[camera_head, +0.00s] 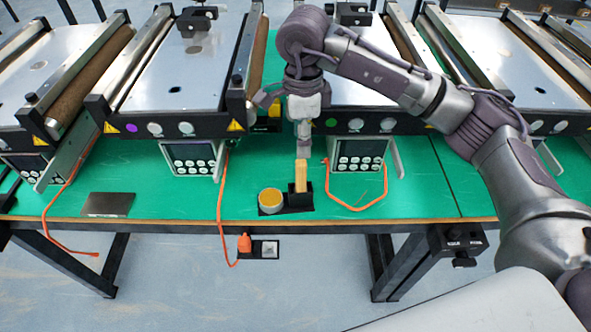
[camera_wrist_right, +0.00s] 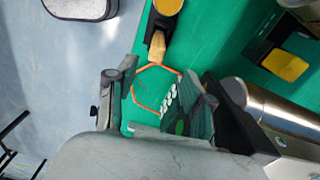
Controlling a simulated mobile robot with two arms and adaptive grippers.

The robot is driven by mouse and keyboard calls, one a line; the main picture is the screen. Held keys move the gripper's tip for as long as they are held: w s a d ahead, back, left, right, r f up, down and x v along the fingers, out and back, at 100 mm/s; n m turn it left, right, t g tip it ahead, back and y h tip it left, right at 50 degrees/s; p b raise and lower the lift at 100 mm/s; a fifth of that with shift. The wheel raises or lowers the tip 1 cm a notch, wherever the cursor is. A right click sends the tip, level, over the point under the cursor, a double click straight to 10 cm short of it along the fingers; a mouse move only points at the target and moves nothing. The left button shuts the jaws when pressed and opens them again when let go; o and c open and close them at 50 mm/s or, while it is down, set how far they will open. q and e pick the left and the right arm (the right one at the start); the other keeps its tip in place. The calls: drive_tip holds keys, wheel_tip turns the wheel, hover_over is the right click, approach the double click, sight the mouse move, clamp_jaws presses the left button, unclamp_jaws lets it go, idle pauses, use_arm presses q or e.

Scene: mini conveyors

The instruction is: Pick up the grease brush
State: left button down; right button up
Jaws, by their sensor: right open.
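The grease brush (camera_head: 300,175) has a tan block-like top and stands upright in a small black holder (camera_head: 299,199) on the green bench. In the right wrist view the brush (camera_wrist_right: 157,46) is beyond the fingers, near the top. An open round tin of yellow grease (camera_head: 271,200) stands just left of the holder. My right gripper (camera_head: 303,145) points down above and slightly behind the brush, apart from it. The right wrist view shows its fingers (camera_wrist_right: 158,98) spread with nothing between them. My left gripper is not in view.
Several mini conveyors with metal plates line the back of the green bench. Control boxes (camera_head: 194,157) (camera_head: 358,154) hang at their fronts. An orange cable (camera_head: 356,207) lies right of the holder; another (camera_head: 220,200) runs over the front edge. A dark plate (camera_head: 108,204) lies at left.

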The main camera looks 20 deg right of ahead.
sight(302, 163)
drive_tip(key=f, duration=0.2)
drive_tip(key=f+p, duration=0.1)
drive_tip(key=f, duration=0.1)
drive_tip(key=s+f, duration=0.1)
drive_tip(key=f, duration=0.2)
drive_tip(key=shift+w+f, duration=0.15)
drive_tip(key=shift+f, duration=0.25)
drive_tip(key=shift+f+p, duration=0.2)
drive_tip(key=shift+p, duration=0.1)
wheel_tip(302, 163, down, 4)
drive_tip(key=shift+a+f+p, duration=0.15)
drive_tip(key=shift+p, duration=0.75)
drive_tip(key=shift+w+f, duration=0.1)
drive_tip(key=shift+f, duration=0.2)
drive_tip(key=shift+c, duration=0.7)
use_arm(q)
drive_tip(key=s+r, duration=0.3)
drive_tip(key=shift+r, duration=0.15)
use_arm(e)
clamp_jaws()
